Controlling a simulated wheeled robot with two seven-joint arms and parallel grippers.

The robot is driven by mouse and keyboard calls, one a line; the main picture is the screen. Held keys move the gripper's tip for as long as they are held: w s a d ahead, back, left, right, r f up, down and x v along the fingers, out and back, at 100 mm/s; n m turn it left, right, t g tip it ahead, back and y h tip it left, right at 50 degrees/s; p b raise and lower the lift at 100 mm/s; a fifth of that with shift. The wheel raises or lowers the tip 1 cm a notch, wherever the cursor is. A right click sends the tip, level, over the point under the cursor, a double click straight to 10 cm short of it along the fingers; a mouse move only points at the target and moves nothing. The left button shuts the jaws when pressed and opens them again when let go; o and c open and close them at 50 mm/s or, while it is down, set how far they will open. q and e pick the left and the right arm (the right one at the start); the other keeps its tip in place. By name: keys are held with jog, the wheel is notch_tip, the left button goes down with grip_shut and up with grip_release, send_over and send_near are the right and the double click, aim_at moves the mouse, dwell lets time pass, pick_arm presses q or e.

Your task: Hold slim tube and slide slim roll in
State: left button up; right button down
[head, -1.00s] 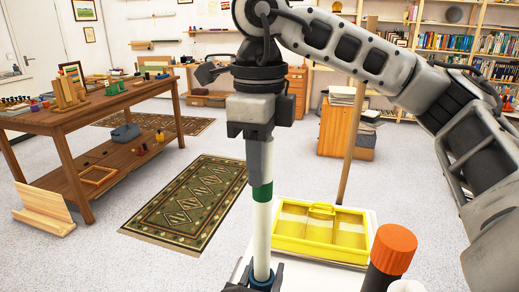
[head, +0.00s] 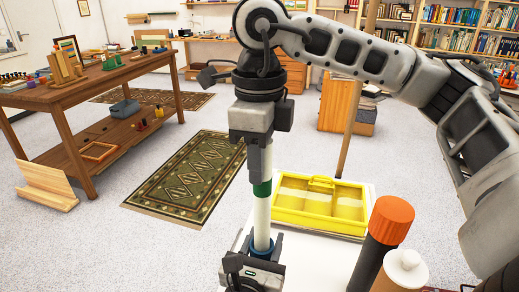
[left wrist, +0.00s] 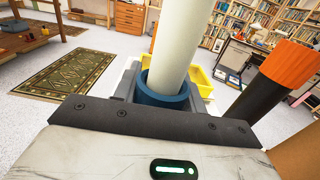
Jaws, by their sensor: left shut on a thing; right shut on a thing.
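My right gripper (head: 260,168) points down and is shut on the slim roll (head: 262,220), a white cylinder with a green band at its top. The roll hangs upright. Its lower end goes inside the rim of the slim tube (head: 262,247), whose blue mouth faces up. My left gripper (head: 253,268) is shut around the tube just below the mouth. In the left wrist view the roll (left wrist: 172,45) stands within the blue rim (left wrist: 163,92), leaning slightly right. The tube's lower body and the roll's bottom end are hidden.
A yellow divided tray (head: 320,226) sits on a white tabletop (head: 320,270) behind. A wooden table (head: 110,93) and patterned rug (head: 187,180) lie farther left.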

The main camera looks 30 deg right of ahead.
aim_at(259, 194)
jog(key=shift+f, duration=3.45)
jog(key=c, duration=1.1)
grip_release()
notch_tip(259, 194, up, 12)
pick_arm(q)
jog(key=o, duration=1.2)
jog(key=shift+s, duration=0.1)
